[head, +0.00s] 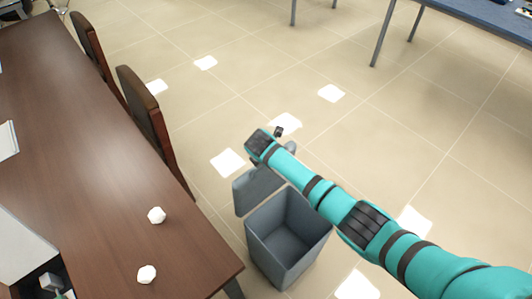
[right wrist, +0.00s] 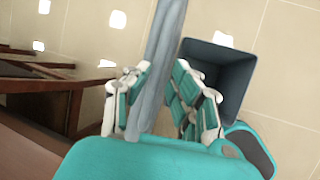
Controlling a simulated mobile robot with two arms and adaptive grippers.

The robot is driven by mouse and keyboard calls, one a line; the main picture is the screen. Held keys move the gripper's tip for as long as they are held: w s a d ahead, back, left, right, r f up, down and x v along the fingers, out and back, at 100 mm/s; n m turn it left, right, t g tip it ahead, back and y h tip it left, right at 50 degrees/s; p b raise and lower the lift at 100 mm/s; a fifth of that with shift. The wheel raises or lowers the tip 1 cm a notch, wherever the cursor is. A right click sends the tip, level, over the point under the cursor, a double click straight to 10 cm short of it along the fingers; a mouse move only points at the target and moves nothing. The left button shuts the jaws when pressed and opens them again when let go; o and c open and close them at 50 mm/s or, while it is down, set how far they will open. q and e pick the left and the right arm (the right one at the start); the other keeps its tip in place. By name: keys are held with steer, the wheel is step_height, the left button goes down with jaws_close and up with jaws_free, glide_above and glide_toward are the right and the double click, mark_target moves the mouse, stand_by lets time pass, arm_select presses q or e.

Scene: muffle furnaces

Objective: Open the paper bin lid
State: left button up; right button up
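The grey paper bin (head: 262,262) stands on the floor beside the desk, and its dark inside shows from above. Its grey lid (head: 254,193) is swung up off the opening and stands tilted on the far side, partly behind my right arm. In the right wrist view the lid (right wrist: 165,60) shows edge-on, and the open bin (right wrist: 225,65) is to its right. My right gripper (right wrist: 160,95) is open, with its fingers on either side of the lid; firm contact cannot be made out. In the head view my right arm hides most of its fingers. My left gripper is not in view.
A brown desk (head: 90,165) with two white crumpled pieces (head: 156,215) is close on the left. Brown chairs (head: 145,115) stand along it. A blue-topped table (head: 480,15) is at the top right. The tiled floor between is clear.

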steer(key=v, duration=0.9)
steer(key=shift+r, duration=0.15)
steer(key=s+d+f+m+g+y+b, duration=0.1)
steer(key=s+d+f+m, duration=0.4)
steer(key=f, duration=0.6)
steer(key=s+d+f+m+g, duration=0.1)
steer(key=s+f+m, duration=0.2)
steer(key=s+f, duration=0.55)
steer(key=s+d+f+m+g+y+b, duration=0.1)
steer(key=s+d+f+m, duration=0.3)
steer(key=f, duration=0.9)
steer(key=s+d+f+m, duration=0.3)
steer(key=s+f, duration=0.2)
steer(key=s, duration=0.6)
steer(key=s+d+f+m+g+b, duration=0.1)
steer(key=s+d+f+m, duration=0.3)
steer(key=s, duration=0.6)
steer(key=s+d+f+m, duration=0.3)
steer(key=s+f, duration=0.2)
steer(key=s, duration=0.6)
steer(key=shift+s+d+f+b, duration=0.15)
steer(key=shift+s+f+b, duration=0.15)
steer(key=shift+s, duration=0.05)
